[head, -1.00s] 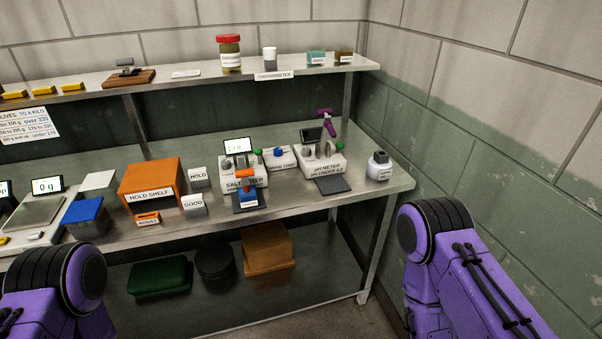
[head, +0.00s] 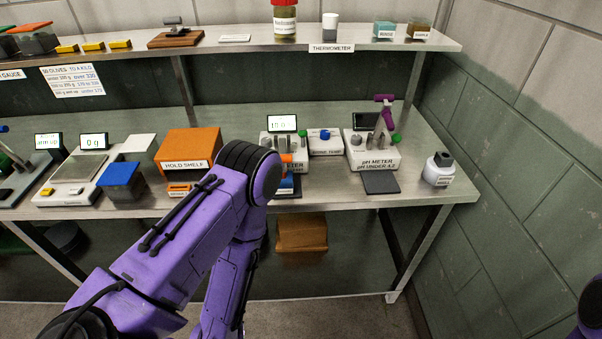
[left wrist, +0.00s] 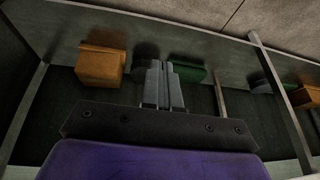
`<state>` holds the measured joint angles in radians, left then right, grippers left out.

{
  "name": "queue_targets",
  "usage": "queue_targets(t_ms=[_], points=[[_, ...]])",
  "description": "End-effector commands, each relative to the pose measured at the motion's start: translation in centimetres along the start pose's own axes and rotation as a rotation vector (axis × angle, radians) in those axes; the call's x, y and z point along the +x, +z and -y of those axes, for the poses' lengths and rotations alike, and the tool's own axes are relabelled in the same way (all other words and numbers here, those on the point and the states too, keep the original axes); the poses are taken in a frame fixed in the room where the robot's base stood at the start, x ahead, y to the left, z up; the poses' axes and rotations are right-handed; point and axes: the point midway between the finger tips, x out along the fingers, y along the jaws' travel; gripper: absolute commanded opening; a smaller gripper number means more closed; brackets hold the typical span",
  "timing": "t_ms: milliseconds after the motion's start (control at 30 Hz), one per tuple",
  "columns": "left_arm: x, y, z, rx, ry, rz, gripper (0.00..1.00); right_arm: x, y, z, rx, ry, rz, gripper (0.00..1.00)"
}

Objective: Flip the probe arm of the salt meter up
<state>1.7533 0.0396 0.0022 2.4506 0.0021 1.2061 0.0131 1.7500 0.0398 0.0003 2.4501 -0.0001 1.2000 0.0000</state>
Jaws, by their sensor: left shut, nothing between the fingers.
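The salt meter (head: 300,155) is a white box with a lit screen (head: 282,123) on the bench in the head view. My left arm covers its left part and much of its label. Its orange probe arm (head: 287,158) shows only in part, low at the front above a blue piece (head: 286,184); its exact tilt is hidden. My left gripper (left wrist: 164,68) is shut and empty in the left wrist view, below the bench top and facing the lower shelf. It is apart from the meter. My right gripper is not in view.
The pH meter (head: 372,155) with a purple arm (head: 384,102) stands right of the salt meter. A white bottle (head: 438,169) is at the right end. The orange hold shelf (head: 187,150) is left. Below, a brown box (left wrist: 100,67) and green box (left wrist: 187,70) sit on the lower shelf.

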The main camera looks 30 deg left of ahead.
Motion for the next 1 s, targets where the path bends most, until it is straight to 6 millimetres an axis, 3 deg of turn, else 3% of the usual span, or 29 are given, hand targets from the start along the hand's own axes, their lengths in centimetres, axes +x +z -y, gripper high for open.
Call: queue_targets(t_ms=[67,133,233,300,400,500,600,633,767,1000], points=[[0.8,-1.5,-2.2,-0.116,0.04,-0.066,0.0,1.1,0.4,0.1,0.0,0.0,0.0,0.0],[1.4,-4.4,-5.7,-0.353,0.129,-0.177,0.0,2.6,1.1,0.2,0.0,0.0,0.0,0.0],[0.3,-10.5,-12.1,-0.892,0.389,-0.363,0.0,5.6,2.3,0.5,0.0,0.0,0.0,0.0],[-2.4,-14.7,-15.9,-1.32,0.658,-0.439,0.0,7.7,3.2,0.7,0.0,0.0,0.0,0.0],[-7.7,-18.7,-19.2,-1.868,1.105,-0.417,0.0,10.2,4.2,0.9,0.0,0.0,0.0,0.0],[-12.7,-20.6,-20.4,-2.265,1.542,-0.261,0.0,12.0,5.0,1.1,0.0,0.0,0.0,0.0],[-16.2,-21.0,-20.4,-2.49,1.876,-0.062,0.0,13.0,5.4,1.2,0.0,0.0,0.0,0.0],[-17.0,-21.0,-20.4,2.449,-1.886,0.007,0.0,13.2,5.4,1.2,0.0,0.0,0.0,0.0],[-18.8,-21.0,-20.1,2.272,-1.837,-0.109,0.0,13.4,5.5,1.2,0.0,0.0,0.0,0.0],[-19.0,-21.1,-20.0,2.261,-1.832,-0.118,0.0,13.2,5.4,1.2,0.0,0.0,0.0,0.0]])
